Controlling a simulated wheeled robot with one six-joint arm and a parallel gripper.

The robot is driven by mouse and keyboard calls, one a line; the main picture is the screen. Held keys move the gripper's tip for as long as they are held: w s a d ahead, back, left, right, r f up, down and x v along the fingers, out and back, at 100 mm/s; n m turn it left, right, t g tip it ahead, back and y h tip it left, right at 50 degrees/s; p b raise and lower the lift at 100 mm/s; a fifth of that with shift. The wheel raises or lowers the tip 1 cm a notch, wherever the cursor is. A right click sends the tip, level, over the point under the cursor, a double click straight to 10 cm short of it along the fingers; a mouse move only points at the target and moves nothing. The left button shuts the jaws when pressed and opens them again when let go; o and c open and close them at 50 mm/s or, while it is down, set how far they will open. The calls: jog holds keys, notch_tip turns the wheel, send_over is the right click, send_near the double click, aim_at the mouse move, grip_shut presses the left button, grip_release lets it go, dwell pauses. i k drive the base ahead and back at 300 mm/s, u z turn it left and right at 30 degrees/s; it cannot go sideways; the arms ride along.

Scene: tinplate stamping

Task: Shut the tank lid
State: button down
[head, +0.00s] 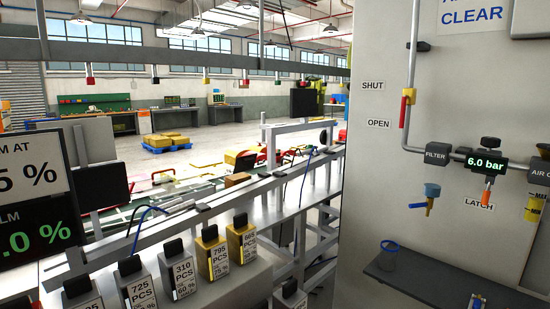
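I cannot make out a tank with a lid in the head view. The wall panel at the right carries a pipe with a red and yellow valve handle (404,108) beside the SHUT and OPEN labels. A FILTER unit (437,154) and a gauge (485,162) reading 6.0 bar sit on the pipe. An orange-tipped latch lever (488,188) hangs above the LATCH label (479,203). A yellow vessel (535,208) is at the right, partly cut off by the frame. My gripper is not in view.
A dark shelf (440,283) below the panel holds a blue-rimmed cup (389,256). A blue and yellow fitting (430,195) hangs above it. Several labelled weight-like blocks (243,243) stand on the bench at the lower left. Open floor lies beyond the conveyor.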

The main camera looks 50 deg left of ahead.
aim_at(247, 165)
jog(key=u, duration=0.35)
jog(key=i, duration=0.9)
jog(key=u, duration=1.5)
jog(key=i, duration=0.6)
jog(key=u, duration=0.6)
